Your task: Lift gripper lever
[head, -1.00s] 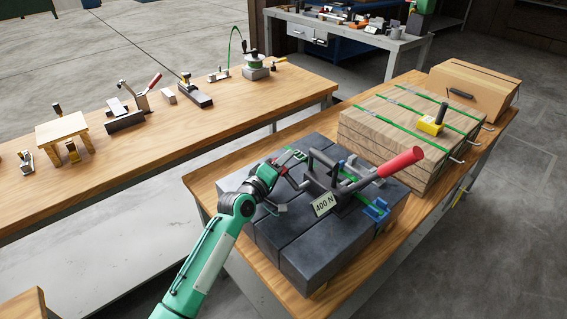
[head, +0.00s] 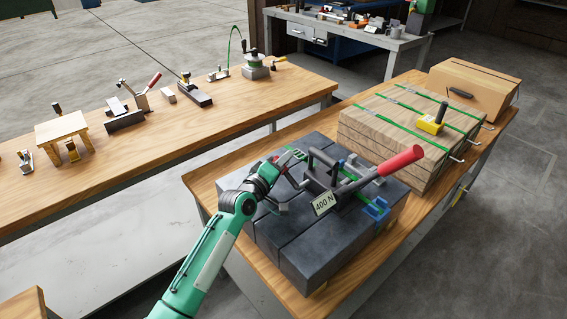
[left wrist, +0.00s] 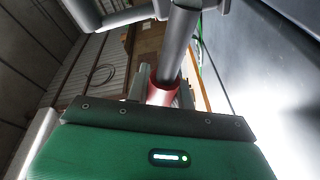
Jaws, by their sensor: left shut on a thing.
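A dark steel strapping tool (head: 335,190) with a "400 N" plate sits on a dark grey slab stack (head: 285,240). Its long handle with a red grip (head: 400,161) points up and right. My left gripper (head: 281,189) is at the tool's near left end, beside a small red-tipped lever (head: 281,170). In the left wrist view, my left gripper (left wrist: 163,88) is shut around a red sleeve (left wrist: 162,95) on a grey bar, which appears to be the gripper lever. The fingertips are small and partly hidden in the head view. My right gripper is out of view.
A green strap (head: 297,153) crosses the slabs, with a blue clip (head: 376,210) at the right. A strapped wood stack (head: 400,140) and a cardboard box (head: 475,85) stand behind. A wooden bench (head: 220,115) with several tools is at the left.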

